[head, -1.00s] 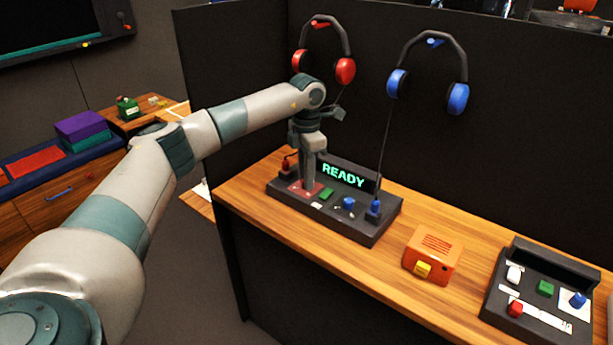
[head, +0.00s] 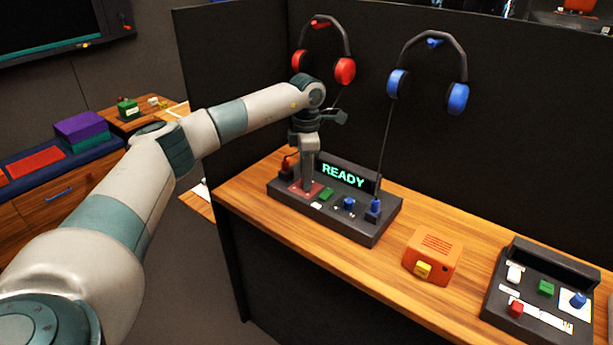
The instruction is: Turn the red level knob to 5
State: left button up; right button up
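The black panel (head: 358,226) with a green READY display (head: 343,175) stands on the wooden counter. On its left part is a red plate (head: 294,188). My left gripper (head: 307,187) points straight down over this plate, its fingers at the plate's surface. The red level knob is not visible; the fingers cover the middle of the plate. I cannot tell whether the fingers are shut on anything. A green button (head: 327,194) and a blue knob (head: 349,203) sit to the right of the fingers. My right gripper is not in view.
An orange box (head: 434,250) stands to the right on the counter (head: 300,232). A second panel (head: 497,312) with red, green and blue controls is farther right. Red headphones (head: 344,70) and blue headphones (head: 458,98) hang on the dark partition behind. A red plug (head: 286,166) stands left of the display.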

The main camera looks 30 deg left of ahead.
pick_arm(q)
jog(key=shift+o, duration=1.4)
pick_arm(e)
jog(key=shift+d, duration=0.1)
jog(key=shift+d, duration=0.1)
